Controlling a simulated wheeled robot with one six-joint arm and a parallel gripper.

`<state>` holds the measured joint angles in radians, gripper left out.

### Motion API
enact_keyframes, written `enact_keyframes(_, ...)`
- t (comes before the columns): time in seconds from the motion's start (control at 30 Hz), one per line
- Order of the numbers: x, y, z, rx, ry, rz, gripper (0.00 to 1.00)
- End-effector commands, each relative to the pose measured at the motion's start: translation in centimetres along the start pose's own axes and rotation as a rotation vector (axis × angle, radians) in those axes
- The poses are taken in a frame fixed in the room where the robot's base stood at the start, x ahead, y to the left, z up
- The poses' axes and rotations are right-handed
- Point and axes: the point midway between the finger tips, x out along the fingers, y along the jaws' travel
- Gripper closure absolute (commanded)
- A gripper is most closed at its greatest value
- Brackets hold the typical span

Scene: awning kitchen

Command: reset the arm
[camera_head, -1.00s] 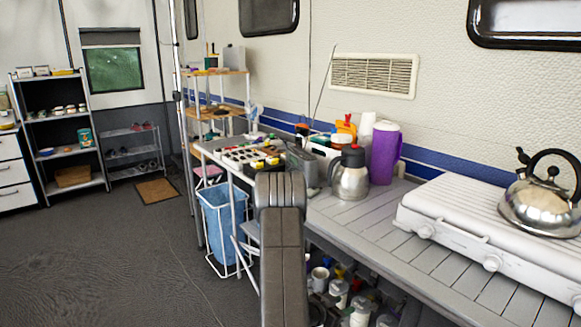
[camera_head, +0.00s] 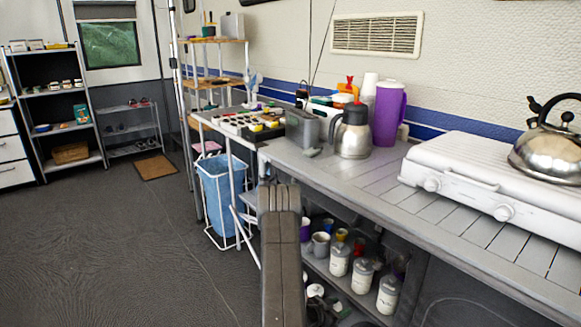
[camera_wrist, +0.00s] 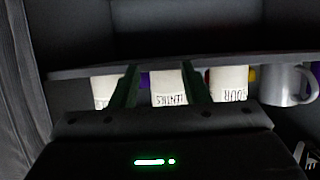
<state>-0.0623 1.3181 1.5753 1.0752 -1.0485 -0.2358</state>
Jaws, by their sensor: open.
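My arm (camera_head: 281,250) rises in the lower middle of the head view, in front of the counter (camera_head: 300,165); its gripper end is hidden there. In the wrist view my gripper (camera_wrist: 158,72) shows two dark, separated fingers, open. Behind the fingers are white lettered canisters (camera_wrist: 168,88), which appear upside down. One shows in the gap between the fingers; its distance from them cannot be told. I see no object held.
White canisters (camera_head: 363,276) and mugs (camera_head: 320,243) stand on the shelf under the counter. A steel flask (camera_head: 352,138), purple pitcher (camera_head: 388,112), white stove (camera_head: 465,178) and kettle (camera_head: 548,148) stand on top. A blue bin (camera_head: 218,190) is left of my arm. Floor at left is clear.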

Motion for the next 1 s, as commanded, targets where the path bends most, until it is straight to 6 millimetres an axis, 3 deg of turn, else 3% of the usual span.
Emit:
enact_keyframes(0.1, 1.1, 0.0, 2.8, -0.003, -0.002, 0.000, 0.58)
enact_keyframes(1.0, 7.8, 0.0, 19.1, -0.001, -0.001, 0.000, 0.58)
